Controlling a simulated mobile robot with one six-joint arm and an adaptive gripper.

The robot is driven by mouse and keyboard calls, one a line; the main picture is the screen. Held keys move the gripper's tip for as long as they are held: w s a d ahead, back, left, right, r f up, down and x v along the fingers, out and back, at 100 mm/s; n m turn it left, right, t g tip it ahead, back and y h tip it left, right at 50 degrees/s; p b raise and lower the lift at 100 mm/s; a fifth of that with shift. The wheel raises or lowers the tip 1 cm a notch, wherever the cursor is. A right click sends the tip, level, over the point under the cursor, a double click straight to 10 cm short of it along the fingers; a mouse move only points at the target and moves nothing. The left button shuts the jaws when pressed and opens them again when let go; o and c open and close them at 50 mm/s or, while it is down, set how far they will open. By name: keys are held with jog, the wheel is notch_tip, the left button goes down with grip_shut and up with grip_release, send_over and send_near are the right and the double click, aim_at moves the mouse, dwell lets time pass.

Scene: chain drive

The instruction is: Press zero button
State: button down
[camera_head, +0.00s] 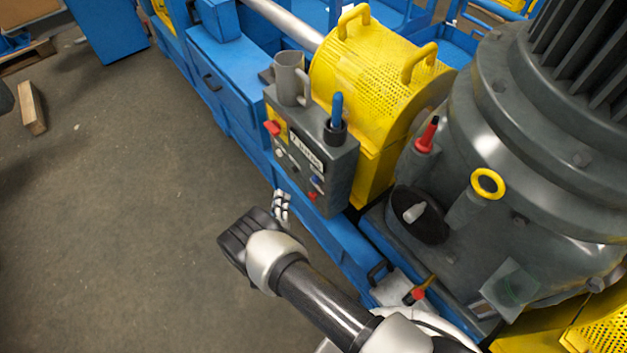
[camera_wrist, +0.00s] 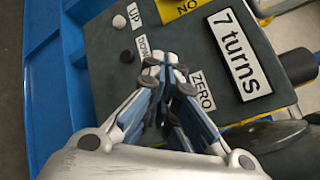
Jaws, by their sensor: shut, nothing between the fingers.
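The grey control box (camera_head: 340,165) stands on the blue machine frame, with a "7 turns" plate (camera_head: 307,150). My gripper (camera_head: 282,200) is shut and empty, just left of the lower part of the box face in the head view. In the wrist view my gripper (camera_wrist: 165,78) reaches over the panel (camera_wrist: 185,45), its fingertips between the "DOWN" label and the "ZERO" label (camera_wrist: 202,91). The zero button itself is not visible; the fingers cover the area beside its label. I cannot tell whether the fingertips touch the panel.
A white knob (camera_wrist: 119,21) sits by "UP" and a black knob (camera_wrist: 127,56) by "DOWN". A blue-handled tool (camera_head: 336,108) stands in a holder on the box. The yellow perforated guard (camera_head: 375,75) and large grey motor (camera_head: 530,150) are to the right. Open floor (camera_head: 150,220) lies left.

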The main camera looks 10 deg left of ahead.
jog(key=w+d, duration=0.5)
jog(key=w, duration=0.1)
jog(key=shift+d, duration=0.15)
jog(key=shift+w, duration=0.1)
dwell(1.3)
jog(key=shift+w+d, duration=0.25)
jog(key=shift+w, duration=0.05)
jog(key=shift+w+d, duration=0.35)
jog(key=shift+w, duration=0.05)
dwell(1.4)
jog(key=shift+s+a, duration=0.6)
jog(key=shift+s, duration=0.15)
jog(key=s+a, duration=0.3)
jog(key=shift+s+a, duration=0.15)
jog(key=shift+s, duration=0.25)
